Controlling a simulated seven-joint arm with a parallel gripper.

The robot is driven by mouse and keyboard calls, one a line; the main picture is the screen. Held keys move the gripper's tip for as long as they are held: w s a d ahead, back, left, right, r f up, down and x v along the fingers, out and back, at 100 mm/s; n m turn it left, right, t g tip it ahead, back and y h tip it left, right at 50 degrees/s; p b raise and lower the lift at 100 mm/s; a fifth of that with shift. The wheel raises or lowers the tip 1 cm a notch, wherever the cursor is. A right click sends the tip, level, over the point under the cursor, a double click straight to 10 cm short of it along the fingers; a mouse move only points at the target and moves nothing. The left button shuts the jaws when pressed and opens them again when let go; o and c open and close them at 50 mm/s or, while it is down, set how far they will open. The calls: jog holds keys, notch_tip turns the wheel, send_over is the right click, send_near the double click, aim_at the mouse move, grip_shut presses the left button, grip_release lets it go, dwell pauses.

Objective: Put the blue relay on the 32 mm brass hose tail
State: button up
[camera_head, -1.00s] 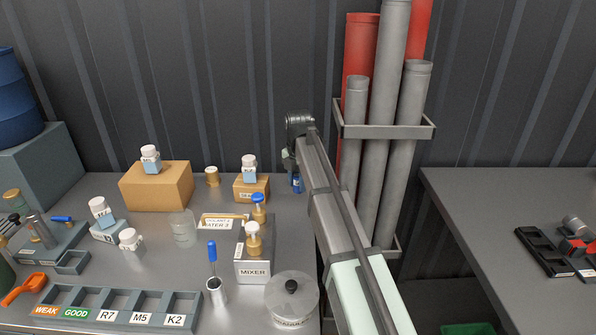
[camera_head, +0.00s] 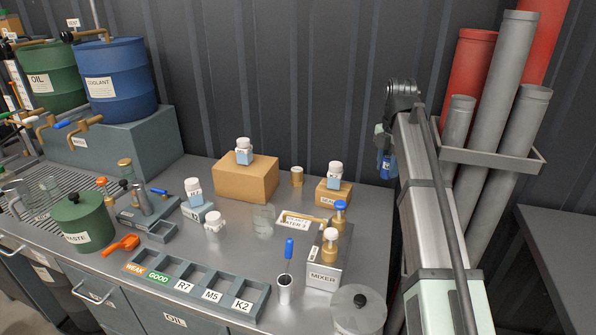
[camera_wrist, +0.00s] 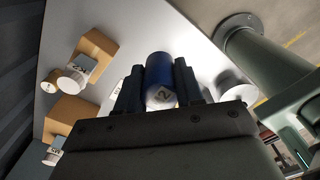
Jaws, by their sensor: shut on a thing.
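My gripper (camera_head: 384,155) is at the right end of the bench, beside the grey pipes. It is shut on a blue cylinder with a white label, the only blue piece at my gripper, which I take as the blue relay (camera_head: 386,167). In the wrist view the blue relay (camera_wrist: 159,72) sits between the two dark fingers, with part of a "2" showing on its label. A small brass cylinder (camera_head: 297,176) stands on the bench between two cardboard boxes, apart from my gripper. It may be the brass hose tail; no size marking can be read.
Cardboard boxes (camera_head: 246,180) and (camera_head: 333,197) carry white-capped bottles. The mixer (camera_head: 325,275) has blue- and white-topped brass fittings. A labelled slot rack (camera_head: 215,292) lies in front. Grey and red pipes (camera_head: 495,90) stand at right. Blue (camera_head: 115,80) and green drums stand at left.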

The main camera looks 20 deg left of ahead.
jog(key=shift+r, duration=0.9)
jog(key=w+a, duration=0.8)
jog(key=a, duration=0.2)
send_over(297, 169)
notch_tip(297, 169, down, 5)
jog(key=shift+s+f, duration=0.15)
jog(key=shift+f, duration=5.05)
jog(key=shift+f, duration=0.2)
jog(key=o, duration=1.1)
jog(key=shift+c, duration=0.2)
